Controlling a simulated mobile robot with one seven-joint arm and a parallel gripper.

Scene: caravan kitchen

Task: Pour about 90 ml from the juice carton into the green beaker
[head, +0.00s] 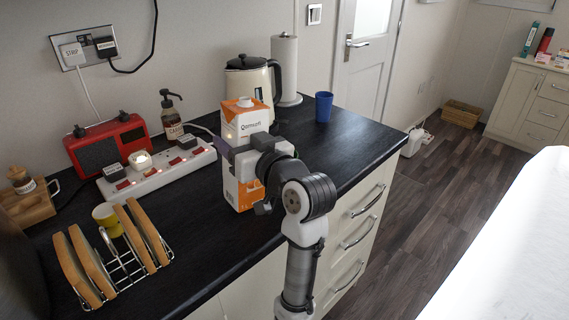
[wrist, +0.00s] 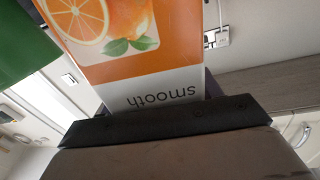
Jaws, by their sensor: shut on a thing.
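The orange and white juice carton (head: 242,118) stands upright near the front of the dark counter in the head view. My gripper (head: 246,160) is shut around its middle. The wrist view shows the carton's printed side (wrist: 110,50) close up, its lettering upside down, behind my gripper's dark finger (wrist: 165,122). I cannot tell whether the carton's base touches the counter. A plain green surface (wrist: 25,40), possibly the green beaker, fills the upper left of the wrist view.
A blue cup (head: 324,107) stands behind and right of the carton. A cream kettle (head: 252,80) and paper roll (head: 286,65) stand behind. A power strip (head: 157,172), red radio (head: 107,145) and toast rack (head: 122,262) are left. Bare counter lies in front of the carton.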

